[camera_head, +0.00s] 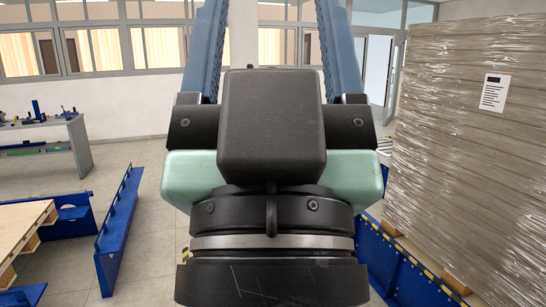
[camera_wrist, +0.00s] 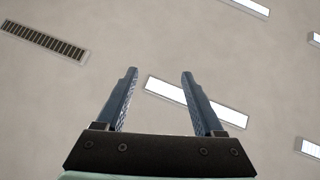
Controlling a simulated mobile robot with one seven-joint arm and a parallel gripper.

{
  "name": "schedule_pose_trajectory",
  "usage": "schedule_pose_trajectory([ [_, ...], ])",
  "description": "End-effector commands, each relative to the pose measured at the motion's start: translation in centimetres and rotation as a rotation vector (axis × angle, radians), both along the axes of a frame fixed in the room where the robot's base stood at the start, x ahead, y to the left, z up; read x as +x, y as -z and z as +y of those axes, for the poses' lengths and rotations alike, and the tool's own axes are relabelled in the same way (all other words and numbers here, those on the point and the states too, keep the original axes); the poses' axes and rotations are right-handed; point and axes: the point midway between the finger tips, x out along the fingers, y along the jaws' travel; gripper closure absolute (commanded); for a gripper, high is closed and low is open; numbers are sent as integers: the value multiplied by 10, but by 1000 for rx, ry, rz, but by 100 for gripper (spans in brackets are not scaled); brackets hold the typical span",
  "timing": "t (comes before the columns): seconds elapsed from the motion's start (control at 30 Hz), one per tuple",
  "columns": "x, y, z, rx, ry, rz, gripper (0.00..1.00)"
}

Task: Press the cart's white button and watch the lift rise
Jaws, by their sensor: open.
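My gripper (camera_head: 272,45) fills the middle of the head view, with its two blue fingers spread apart and pointing up. In the wrist view my gripper (camera_wrist: 158,95) is open and empty, and it faces the ceiling. No white button shows in either view. A blue metal frame (camera_head: 118,230) stands on the floor left of my gripper. Another blue frame (camera_head: 400,270) with yellow-black marks is at the lower right, partly hidden by my gripper. I cannot tell whether these are parts of a lift cart.
A tall wrapped stack (camera_head: 470,150) with a white label fills the right. A wooden pallet (camera_head: 22,235) lies at the left edge. A workbench (camera_head: 45,145) stands at the back left. The tiled floor (camera_head: 150,265) is clear between the left frame and my gripper. Ceiling lights (camera_wrist: 195,101) show above.

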Motion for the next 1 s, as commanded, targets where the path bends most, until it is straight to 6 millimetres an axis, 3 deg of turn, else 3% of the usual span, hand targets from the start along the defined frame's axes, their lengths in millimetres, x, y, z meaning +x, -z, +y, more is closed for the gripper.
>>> schedule_pose_trajectory([
  [0.03, 0, 0, 0, 0, 0, 0, 41],
  [0.37, 0, 0, 0, 0, 0, 0, 100],
  [1.0, 0, 0, 0, 0, 0, 0, 100],
])
